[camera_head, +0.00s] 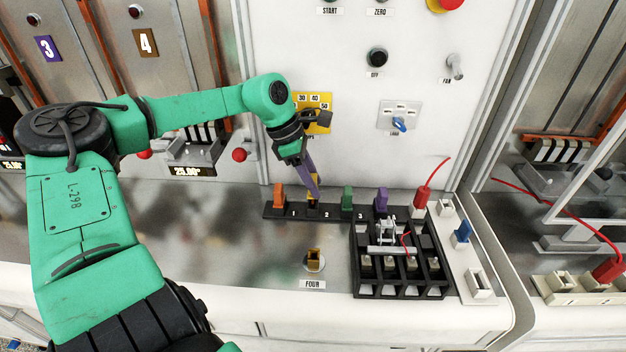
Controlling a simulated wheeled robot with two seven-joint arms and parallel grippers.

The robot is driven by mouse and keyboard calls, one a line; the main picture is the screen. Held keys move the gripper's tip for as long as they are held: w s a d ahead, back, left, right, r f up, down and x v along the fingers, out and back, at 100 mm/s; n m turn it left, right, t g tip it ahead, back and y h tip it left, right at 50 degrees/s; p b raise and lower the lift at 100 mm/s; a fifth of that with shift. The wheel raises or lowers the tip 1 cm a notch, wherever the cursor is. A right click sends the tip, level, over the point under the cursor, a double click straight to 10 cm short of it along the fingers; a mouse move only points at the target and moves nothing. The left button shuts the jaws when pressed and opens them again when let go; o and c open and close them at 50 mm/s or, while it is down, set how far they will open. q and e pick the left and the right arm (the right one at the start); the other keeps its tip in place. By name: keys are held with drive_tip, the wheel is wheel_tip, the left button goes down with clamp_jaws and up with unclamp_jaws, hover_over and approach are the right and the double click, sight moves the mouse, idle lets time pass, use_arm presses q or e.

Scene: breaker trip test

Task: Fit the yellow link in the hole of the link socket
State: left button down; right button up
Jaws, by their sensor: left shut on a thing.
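My left gripper (313,192) reaches down to the black rack (333,214) and is shut on the yellow link (313,183). The link is upright at the rack, between the orange and green links, and the fingers partly hide it. I cannot tell whether its foot is inside the rack slot or just above it. A small brownish-yellow block with a dark opening, apparently the link socket (314,258), stands on a round white base nearer the front edge, above a label reading FOUR. It is apart from the gripper. My right gripper is not in view.
The rack also holds an orange link (279,196), a green link (347,198) and a purple link (381,201). A black divided tray (366,284) stands right of the socket. A red plug (422,197) with a cable is behind it. The bench left of the socket is clear.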

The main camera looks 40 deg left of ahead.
use_arm(q)
drive_tip(key=shift+f+b, duration=1.35)
drive_tip(key=shift+f, duration=0.3)
drive_tip(key=shift+c, duration=1.7)
unclamp_jaws()
drive_tip(key=b+v, duration=0.1)
drive_tip(key=v, duration=1.3)
drive_tip(key=shift+r, duration=0.35)
drive_tip(key=shift+s+f, duration=0.1)
